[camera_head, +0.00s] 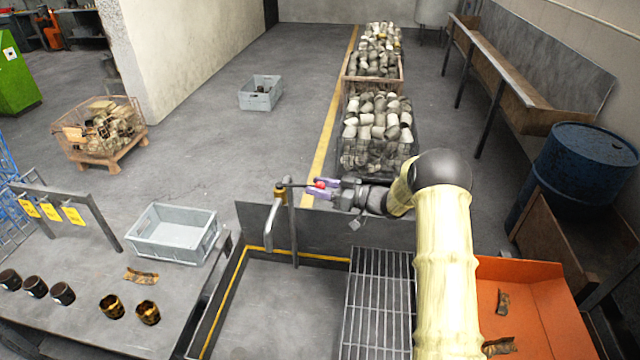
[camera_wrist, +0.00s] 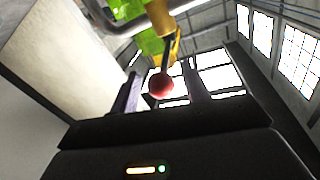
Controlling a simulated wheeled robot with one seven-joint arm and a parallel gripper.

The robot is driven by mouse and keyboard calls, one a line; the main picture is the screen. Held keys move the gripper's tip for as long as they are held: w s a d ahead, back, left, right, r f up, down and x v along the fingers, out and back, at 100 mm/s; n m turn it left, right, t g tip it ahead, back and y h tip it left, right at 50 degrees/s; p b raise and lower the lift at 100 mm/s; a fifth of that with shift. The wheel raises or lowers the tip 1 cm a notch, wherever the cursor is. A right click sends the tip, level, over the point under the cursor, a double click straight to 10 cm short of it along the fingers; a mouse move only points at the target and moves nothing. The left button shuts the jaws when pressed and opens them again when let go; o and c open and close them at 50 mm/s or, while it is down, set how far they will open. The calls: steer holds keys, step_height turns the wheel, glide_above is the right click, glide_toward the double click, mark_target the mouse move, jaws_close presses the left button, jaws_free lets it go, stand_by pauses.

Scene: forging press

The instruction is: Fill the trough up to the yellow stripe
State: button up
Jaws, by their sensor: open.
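The trough (camera_head: 285,310) is a grey basin at the lower middle of the head view. A yellow stripe (camera_head: 228,300) runs along its inner walls near the top. Its inside looks plain grey, and I see no clear water surface. A grey pipe with a bent spout (camera_head: 270,228) stands at its back wall, with a brass-coloured valve (camera_head: 281,190). A dark lever runs right from the valve to a red knob (camera_head: 320,185). My gripper (camera_head: 321,190) is open, its fingers on either side of the knob. The wrist view shows the red knob (camera_wrist: 161,86) between the fingers, with gaps.
A metal grate (camera_head: 378,305) lies right of the trough, then an orange tray (camera_head: 545,310) with scraps. A table on the left holds a grey crate (camera_head: 175,232) and several dark and brass rings. Wire bins of parts (camera_head: 378,135) stand behind my gripper; a blue drum (camera_head: 585,170) is right.

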jaws_close()
steer(key=shift+d+t, duration=0.15)
steer(key=shift+t, duration=0.15)
